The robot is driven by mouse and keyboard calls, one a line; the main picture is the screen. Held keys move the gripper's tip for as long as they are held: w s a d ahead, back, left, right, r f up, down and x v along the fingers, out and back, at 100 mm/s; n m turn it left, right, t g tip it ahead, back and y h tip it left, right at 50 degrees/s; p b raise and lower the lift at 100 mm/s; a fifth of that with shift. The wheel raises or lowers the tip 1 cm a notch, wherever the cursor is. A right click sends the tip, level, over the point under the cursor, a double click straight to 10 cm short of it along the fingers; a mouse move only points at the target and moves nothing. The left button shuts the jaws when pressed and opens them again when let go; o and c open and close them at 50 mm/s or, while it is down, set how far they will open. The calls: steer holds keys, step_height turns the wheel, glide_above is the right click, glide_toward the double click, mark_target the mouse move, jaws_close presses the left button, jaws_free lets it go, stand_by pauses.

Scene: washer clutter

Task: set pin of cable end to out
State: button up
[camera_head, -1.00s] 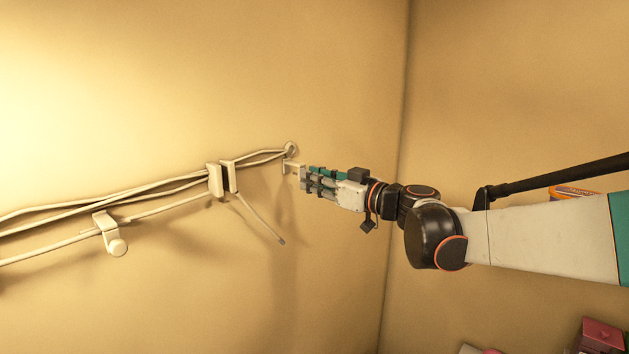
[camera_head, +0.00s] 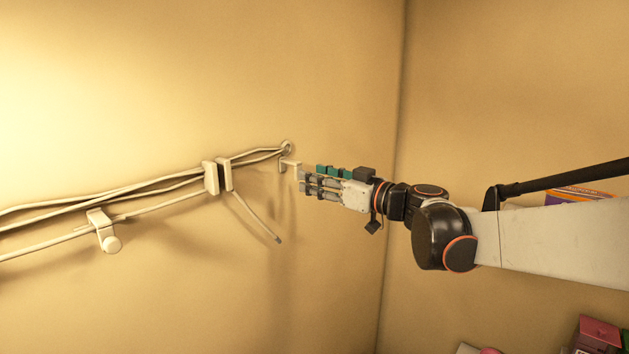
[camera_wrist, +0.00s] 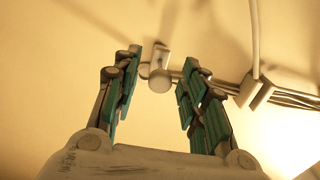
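Pale cables run along the wall to a round anchor (camera_head: 287,147) at their right end. Just below it, a pale bracket (camera_head: 289,164), apparently the cable end's pin, juts toward my gripper (camera_head: 304,179). In the wrist view, a round pale knob (camera_wrist: 159,80) on a plate shows between the tips of my gripper (camera_wrist: 161,60). The teal-padded fingers are spread on either side of the knob, with visible gaps. My gripper is open and holds nothing; exact depth to the knob is unclear.
A two-part cable clip (camera_head: 217,177) sits left of the bracket, with a loose cable (camera_head: 258,219) hanging below it. Another knobbed clip (camera_head: 108,235) is farther left. The room corner stands right of my gripper. Boxes (camera_head: 598,336) lie at lower right.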

steer(key=v, duration=1.2)
